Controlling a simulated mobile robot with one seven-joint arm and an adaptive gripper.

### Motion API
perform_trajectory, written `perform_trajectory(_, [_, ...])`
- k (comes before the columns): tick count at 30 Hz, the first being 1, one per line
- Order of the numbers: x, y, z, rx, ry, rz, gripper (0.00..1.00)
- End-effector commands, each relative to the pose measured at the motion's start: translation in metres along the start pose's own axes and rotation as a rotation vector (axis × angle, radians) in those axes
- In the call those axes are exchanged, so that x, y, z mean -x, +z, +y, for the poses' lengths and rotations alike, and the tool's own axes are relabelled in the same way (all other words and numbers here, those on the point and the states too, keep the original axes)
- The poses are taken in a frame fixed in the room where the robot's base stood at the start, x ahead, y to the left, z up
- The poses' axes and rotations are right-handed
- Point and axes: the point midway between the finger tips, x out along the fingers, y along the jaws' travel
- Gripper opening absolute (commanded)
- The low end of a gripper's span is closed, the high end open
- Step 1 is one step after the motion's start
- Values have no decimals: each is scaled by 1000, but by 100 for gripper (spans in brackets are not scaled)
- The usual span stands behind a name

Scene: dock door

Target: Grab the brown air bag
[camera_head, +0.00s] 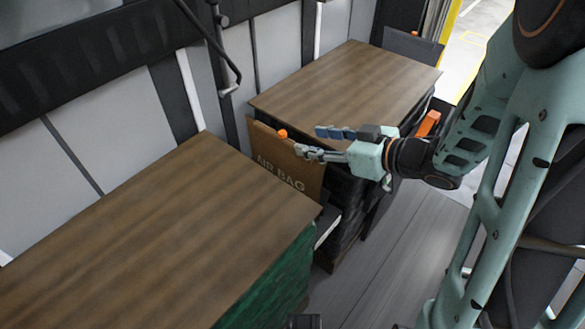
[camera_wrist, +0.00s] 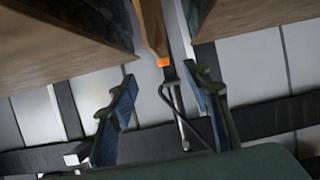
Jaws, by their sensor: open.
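The brown air bag (camera_head: 282,164), printed "AIR BAG", stands upright in the gap between two wood-topped loads in the head view. An orange valve (camera_head: 282,134) shows at its top edge. In the wrist view the bag (camera_wrist: 151,22) appears edge-on as a narrow brown strip with the orange valve (camera_wrist: 163,62) at its end. My gripper (camera_head: 307,142) is open, its fingers pointing left, over the bag's top right area in the head view. In the wrist view the two blue-padded fingers (camera_wrist: 165,88) are spread, with the valve between and beyond them. Nothing is held.
The near load (camera_head: 150,235) has a wood top and green side; the far load (camera_head: 345,85) has a wood top and dark wrapped sides. A truck wall with a dark rail (camera_head: 90,60) runs behind. Grey floor (camera_head: 385,240) is clear at the right.

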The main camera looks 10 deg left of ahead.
Motion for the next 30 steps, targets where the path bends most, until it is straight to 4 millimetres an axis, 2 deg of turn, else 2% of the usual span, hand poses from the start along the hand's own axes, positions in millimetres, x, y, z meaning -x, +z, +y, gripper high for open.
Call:
perform_trajectory(7, [-39,4,-3,-8,-9,0,45])
perform_trajectory(14, [-58,3,-2,-9,-5,0,45])
perform_trajectory(24, [-102,5,-4,-8,-6,1,45])
perform_trajectory(30, [-106,3,-4,-10,-2,1,45])
